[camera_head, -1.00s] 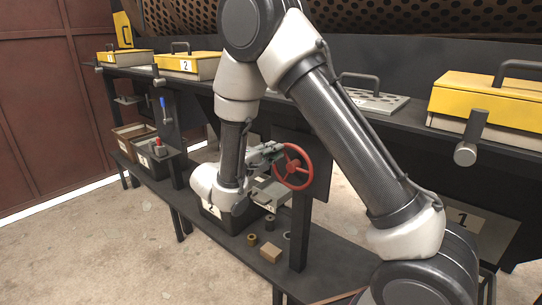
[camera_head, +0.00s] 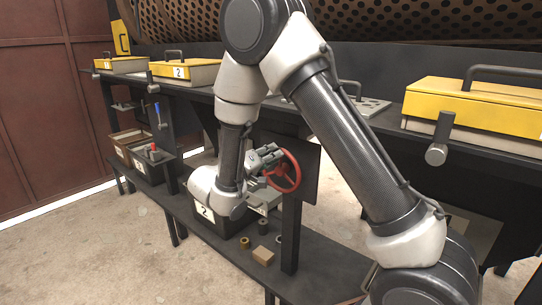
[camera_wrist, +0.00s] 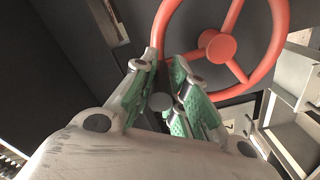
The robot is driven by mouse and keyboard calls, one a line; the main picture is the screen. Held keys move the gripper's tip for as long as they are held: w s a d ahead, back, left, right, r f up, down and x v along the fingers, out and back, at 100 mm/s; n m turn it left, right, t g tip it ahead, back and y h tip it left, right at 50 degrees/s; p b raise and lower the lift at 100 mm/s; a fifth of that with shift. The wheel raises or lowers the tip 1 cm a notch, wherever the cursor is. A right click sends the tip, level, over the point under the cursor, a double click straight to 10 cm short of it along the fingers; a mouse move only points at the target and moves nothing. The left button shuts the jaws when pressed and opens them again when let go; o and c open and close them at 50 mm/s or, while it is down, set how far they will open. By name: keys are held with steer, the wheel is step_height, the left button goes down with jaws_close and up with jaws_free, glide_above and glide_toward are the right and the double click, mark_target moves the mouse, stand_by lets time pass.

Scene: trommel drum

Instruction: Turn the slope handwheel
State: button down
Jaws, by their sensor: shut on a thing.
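The red slope handwheel (camera_head: 297,166) stands on a dark panel under the machine's shelf. In the wrist view its rim, spokes and round hub (camera_wrist: 221,47) fill the upper right. My gripper (camera_head: 268,160) is at the wheel's left side. In the wrist view my gripper (camera_wrist: 160,75) has its green-padded fingers on either side of the left rim, shut on it. The exact contact on the rim is partly hidden by the fingers.
Yellow-lidded boxes (camera_head: 185,72) line the shelf above. A numbered dark bin (camera_head: 215,222) stands below my wrist. Small blocks and rings, including a tan block (camera_head: 263,256), lie on the lower shelf. Open floor lies at the left.

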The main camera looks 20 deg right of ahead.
steer(key=shift+r, duration=0.1)
steer(key=c, duration=1.4)
jaws_free()
steer(key=shift+s, duration=0.1)
steer(key=shift+o, duration=0.2)
steer(key=v, duration=1.2)
